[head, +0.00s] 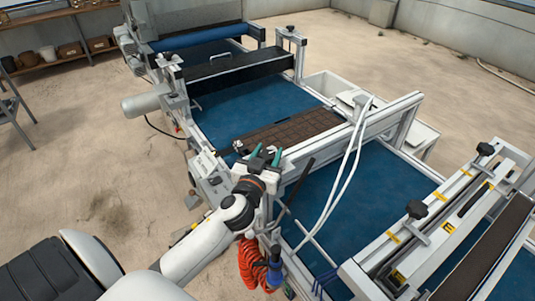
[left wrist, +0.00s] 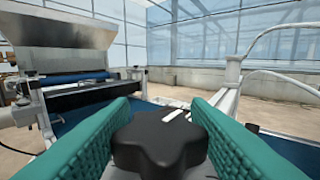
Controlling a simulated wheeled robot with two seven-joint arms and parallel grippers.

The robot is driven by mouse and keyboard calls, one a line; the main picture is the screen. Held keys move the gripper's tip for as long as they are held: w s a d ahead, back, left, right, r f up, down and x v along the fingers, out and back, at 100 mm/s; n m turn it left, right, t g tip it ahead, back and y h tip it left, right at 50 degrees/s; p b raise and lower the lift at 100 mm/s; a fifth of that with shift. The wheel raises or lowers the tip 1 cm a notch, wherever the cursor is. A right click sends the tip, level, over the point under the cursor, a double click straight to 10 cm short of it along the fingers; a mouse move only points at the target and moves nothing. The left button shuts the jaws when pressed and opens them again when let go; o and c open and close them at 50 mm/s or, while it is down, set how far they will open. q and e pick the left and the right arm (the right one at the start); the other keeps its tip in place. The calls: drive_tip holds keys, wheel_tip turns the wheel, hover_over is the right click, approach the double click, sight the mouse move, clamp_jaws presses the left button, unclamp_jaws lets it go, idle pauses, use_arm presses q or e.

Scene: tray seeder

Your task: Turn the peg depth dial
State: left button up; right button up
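A black lobed knob (left wrist: 160,142), which looks like the dial, fills the lower middle of the left wrist view. A white mark shows just beyond it. My left gripper (left wrist: 162,112) has its two green ridged fingers spread, one on each side of the knob. I cannot tell whether the fingers touch it. In the head view the left gripper (head: 266,155) is at the near end of the seeder's cross frame, with its fingers apart. The knob is mostly hidden there by the gripper. My right gripper is in neither view.
The seeder's blue bed (head: 350,205) runs under metal frames. A dark celled tray (head: 290,130) lies on it beyond the gripper. White hoses (head: 345,165) hang over the cross frame, and a coiled orange hose (head: 252,265) hangs by my left wrist. A hopper (left wrist: 60,42) stands behind.

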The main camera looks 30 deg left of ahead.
use_arm(q)
drive_tip(key=shift+c, duration=0.7)
